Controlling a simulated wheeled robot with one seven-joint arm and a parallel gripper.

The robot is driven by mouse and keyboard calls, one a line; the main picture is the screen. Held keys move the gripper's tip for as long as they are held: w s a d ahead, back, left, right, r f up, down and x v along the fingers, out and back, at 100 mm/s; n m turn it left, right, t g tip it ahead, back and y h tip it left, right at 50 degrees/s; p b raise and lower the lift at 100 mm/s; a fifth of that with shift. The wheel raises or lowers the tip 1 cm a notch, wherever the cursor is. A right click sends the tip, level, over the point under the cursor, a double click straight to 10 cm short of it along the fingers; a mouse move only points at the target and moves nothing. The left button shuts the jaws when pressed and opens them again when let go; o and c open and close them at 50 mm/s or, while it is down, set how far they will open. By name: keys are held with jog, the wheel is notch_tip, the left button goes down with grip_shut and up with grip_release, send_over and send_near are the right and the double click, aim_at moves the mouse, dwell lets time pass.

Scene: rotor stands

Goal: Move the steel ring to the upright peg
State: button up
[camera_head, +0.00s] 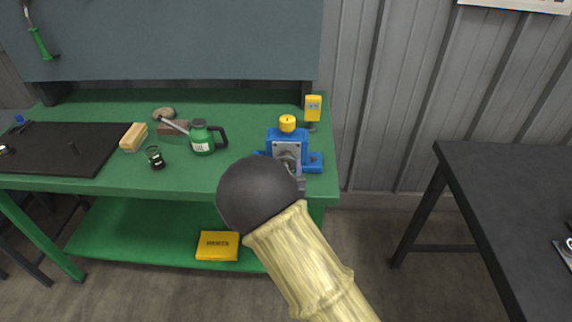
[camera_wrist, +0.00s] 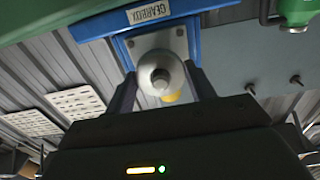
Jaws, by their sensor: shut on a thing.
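The steel ring (camera_wrist: 146,78) is a pale round piece in the wrist view, between the two dark fingers of my gripper (camera_wrist: 162,82), which is shut on it. A darker shaft end shows at its centre, so the ring appears to be around the shaft of the blue gearbox (camera_head: 287,146). The gearbox's label plate (camera_wrist: 149,13) shows in the wrist view. In the head view my gripper (camera_head: 300,184) is mostly hidden behind my arm, close to the gearbox front.
The black mat (camera_head: 40,160) lies left. A dark table (camera_head: 515,190) stands right, across open floor.

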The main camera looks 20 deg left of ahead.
jog(key=shift+b+v, duration=0.45)
jog(key=shift+v, duration=2.5)
